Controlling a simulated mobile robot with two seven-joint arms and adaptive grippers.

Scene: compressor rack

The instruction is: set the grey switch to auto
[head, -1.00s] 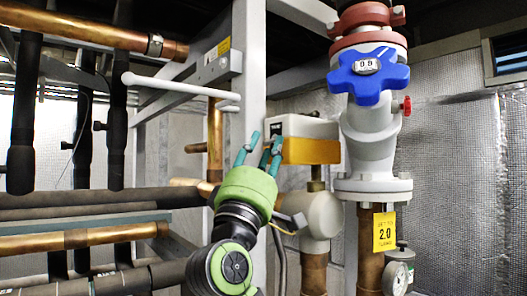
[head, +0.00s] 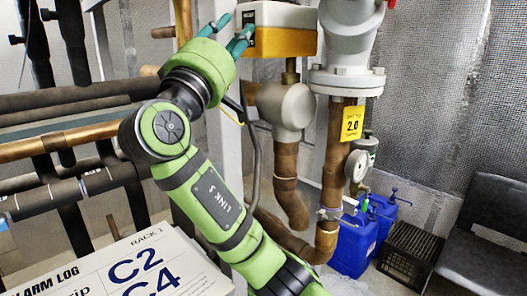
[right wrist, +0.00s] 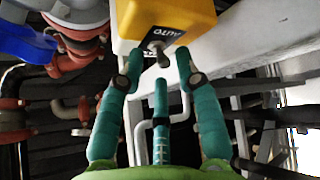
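The grey switch (right wrist: 160,54) is a small toggle lever on the face of a yellow and white box (right wrist: 168,20). The box also shows in the head view (head: 285,38), where the lever cannot be made out. My right gripper (right wrist: 159,62) has its teal fingers spread, two either side of the lever and one below it. No finger clearly touches the lever. In the head view the right gripper (head: 233,32) is at the box's left end. My left gripper is not in view.
A grey valve body (head: 345,50) and copper pipe with a yellow 2.0 tag (head: 352,124) stand right of the box. A pale frame post (head: 228,150) is behind my arm. An alarm log sheet (head: 130,270), blue containers (head: 355,243), a black crate (head: 408,255) and a chair (head: 485,235) are lower down.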

